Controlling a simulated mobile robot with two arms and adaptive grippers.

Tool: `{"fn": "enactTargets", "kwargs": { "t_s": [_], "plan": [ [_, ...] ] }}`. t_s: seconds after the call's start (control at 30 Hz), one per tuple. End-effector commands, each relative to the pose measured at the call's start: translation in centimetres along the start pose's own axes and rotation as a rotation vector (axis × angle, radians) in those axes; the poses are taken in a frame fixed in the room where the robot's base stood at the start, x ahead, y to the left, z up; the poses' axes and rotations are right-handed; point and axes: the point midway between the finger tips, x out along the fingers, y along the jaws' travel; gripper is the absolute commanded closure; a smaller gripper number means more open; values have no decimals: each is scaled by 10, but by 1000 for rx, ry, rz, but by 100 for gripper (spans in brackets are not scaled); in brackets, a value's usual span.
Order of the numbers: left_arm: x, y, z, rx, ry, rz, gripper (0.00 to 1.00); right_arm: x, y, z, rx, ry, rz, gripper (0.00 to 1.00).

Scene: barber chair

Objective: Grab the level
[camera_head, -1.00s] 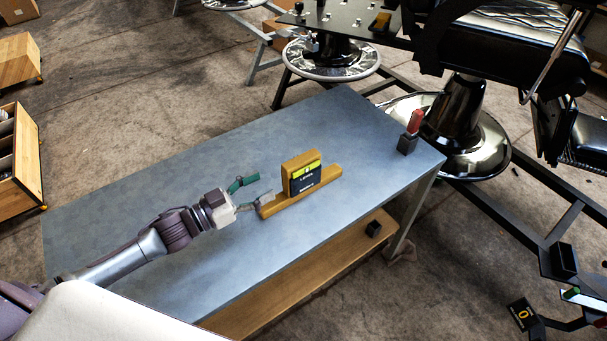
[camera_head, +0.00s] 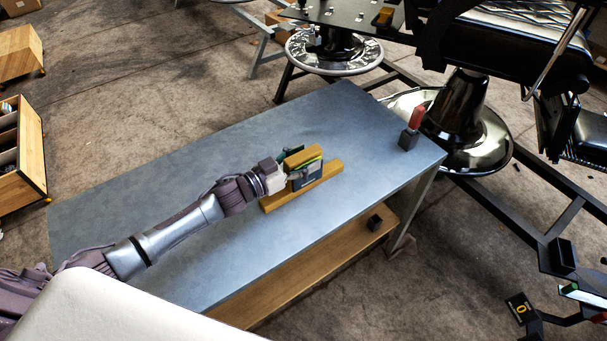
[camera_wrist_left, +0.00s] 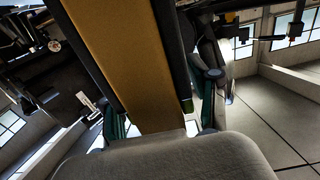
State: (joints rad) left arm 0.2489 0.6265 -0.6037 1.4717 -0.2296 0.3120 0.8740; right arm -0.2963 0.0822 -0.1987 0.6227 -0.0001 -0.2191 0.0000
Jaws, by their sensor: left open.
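The level, a dark box with a yellow-green top band (camera_head: 309,174), stands against the upright of a wooden stand (camera_head: 326,173) on the grey table. My left gripper (camera_head: 291,167) is at the near-left end of the upright and covers part of it and of the level. In the left wrist view the wooden upright (camera_wrist_left: 130,60) runs between the two spread fingers (camera_wrist_left: 160,115), with a dark layer along its right side. The fingers look open around the upright and level; whether they touch is unclear. My right gripper is not in view.
A red-topped item in a dark block (camera_head: 412,127) stands at the table's right corner. A small black cube (camera_head: 374,222) sits on the wooden lower shelf (camera_head: 290,290). A barber chair (camera_head: 500,50) is beyond the table. The table's left part (camera_head: 130,200) is clear.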

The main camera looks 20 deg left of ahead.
Motion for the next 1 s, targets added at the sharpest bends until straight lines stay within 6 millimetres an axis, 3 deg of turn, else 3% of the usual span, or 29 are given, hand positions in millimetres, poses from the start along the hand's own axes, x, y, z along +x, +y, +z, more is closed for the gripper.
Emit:
{"fn": "enactTargets", "kwargs": {
  "t_s": [0.17,0.5,1.0],
  "plan": [
    [0,0,0,0,0,0,43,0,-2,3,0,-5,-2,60],
    [-1,0,0,0,0,0,100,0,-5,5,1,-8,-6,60],
    [0,0,-2,1,2,1,100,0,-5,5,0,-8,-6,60]
  ]
}}
